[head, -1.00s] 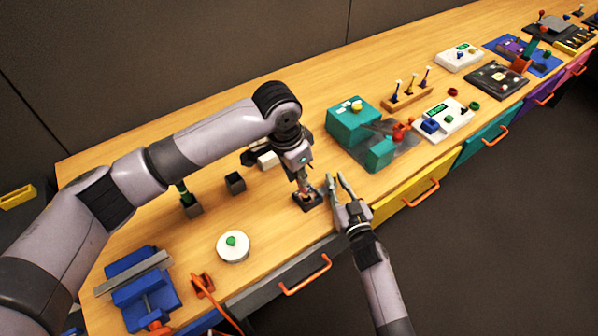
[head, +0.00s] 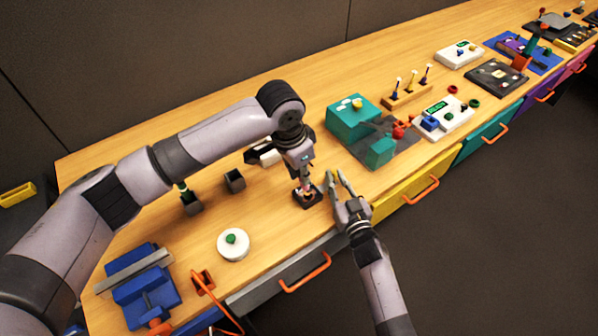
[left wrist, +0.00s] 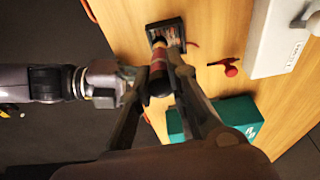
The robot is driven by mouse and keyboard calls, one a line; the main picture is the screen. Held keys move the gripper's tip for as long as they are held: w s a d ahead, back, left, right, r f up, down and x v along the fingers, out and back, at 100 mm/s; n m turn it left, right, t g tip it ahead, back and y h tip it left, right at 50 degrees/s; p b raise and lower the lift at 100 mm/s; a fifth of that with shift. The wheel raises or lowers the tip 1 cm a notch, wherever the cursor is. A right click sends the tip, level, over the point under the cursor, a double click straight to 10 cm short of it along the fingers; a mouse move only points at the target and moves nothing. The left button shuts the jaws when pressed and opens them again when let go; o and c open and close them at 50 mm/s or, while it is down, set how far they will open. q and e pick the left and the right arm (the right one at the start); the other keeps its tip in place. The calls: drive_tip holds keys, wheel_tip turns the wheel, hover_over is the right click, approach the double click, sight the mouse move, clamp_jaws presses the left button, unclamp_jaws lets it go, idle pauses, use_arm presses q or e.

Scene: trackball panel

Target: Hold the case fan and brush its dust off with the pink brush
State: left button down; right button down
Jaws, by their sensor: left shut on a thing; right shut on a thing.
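The case fan (head: 307,199) is a small dark square by the bench's front edge, below my left gripper. Its dusty, pale-streaked face shows in the left wrist view (left wrist: 172,30). My left gripper (head: 302,181) is shut on the pink brush (left wrist: 158,70), which shows a reddish handle with a dark end. The brush's head points at the fan's face; whether the bristles touch is too small to tell. My right gripper (head: 336,180) is at the fan's right side, shut on the fan, though its grip is hard to make out.
A teal block fixture (head: 350,118) stands behind to the right. A white round base with a green knob (head: 233,245) and a blue vise (head: 140,285) are at the left front. A dark cup (head: 235,181) stands further left. Orange drawer handles line the front.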

use_arm(q)
drive_tip(key=shift+w+d, duration=0.1)
drive_tip(key=shift+d, duration=0.15)
drive_tip(key=shift+w+d, duration=0.1)
drive_tip(key=shift+d, duration=0.05)
drive_tip(key=shift+w+d, duration=0.25)
drive_tip(key=shift+d, duration=0.1)
drive_tip(key=shift+w, duration=0.1)
drive_tip(key=shift+w+a, duration=0.3)
drive_tip(key=shift+w, duration=0.1)
idle(0.3)
drive_tip(key=shift+w+a, duration=0.35)
drive_tip(key=shift+w, duration=0.15)
